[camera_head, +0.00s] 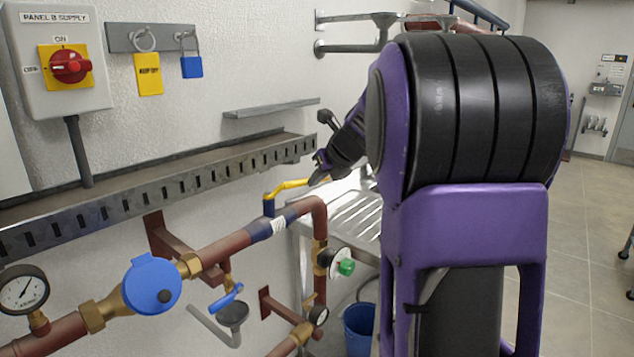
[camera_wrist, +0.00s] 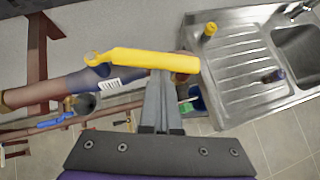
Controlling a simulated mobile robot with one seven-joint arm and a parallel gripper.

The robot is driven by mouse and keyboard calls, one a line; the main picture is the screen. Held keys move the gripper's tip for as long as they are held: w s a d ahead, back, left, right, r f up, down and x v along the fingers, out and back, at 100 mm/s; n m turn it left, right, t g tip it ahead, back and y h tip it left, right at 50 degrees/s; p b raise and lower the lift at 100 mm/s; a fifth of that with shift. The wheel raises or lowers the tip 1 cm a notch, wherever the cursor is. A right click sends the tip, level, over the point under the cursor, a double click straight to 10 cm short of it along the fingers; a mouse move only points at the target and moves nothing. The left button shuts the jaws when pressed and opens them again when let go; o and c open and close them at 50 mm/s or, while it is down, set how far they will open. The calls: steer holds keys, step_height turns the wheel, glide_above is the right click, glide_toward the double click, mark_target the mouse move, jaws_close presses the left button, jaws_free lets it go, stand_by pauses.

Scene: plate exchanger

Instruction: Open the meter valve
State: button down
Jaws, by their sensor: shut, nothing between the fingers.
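A yellow lever handle (camera_head: 288,187) stands above the copper pipe (camera_head: 232,246), on a dark blue valve body (camera_head: 268,206). In the wrist view the yellow lever (camera_wrist: 150,61) lies across the picture, at a slight angle to the pipe. My gripper (camera_head: 319,178) is at the lever's free right end. In the wrist view my gripper (camera_wrist: 161,78) has its fingers together and empty, their tips right by the lever's underside; I cannot tell if they touch. A meter with a blue round cap (camera_head: 152,284) sits further left on the pipe. A blue-handled valve (camera_head: 226,298) hangs below it.
A slotted metal cable tray (camera_head: 150,196) runs along the wall above the pipe. A steel sink (camera_wrist: 250,70) with a drainboard lies beyond the lever. A pressure gauge (camera_head: 22,290) and a green-knobbed valve (camera_head: 346,267) are on the piping. A blue bucket (camera_head: 358,328) stands below.

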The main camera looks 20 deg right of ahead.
steer(key=w+n+y+p, duration=0.2)
steer(key=shift+w+d+r+g, duration=0.15)
steer(key=shift+w+d+g, duration=0.05)
steer(key=shift+w+g, duration=0.1)
steer(key=shift+w+a+n+p, duration=0.1)
steer(key=shift+w+n+p, duration=0.2)
steer(key=shift+w+p, duration=0.6)
steer(key=shift+s, duration=0.25)
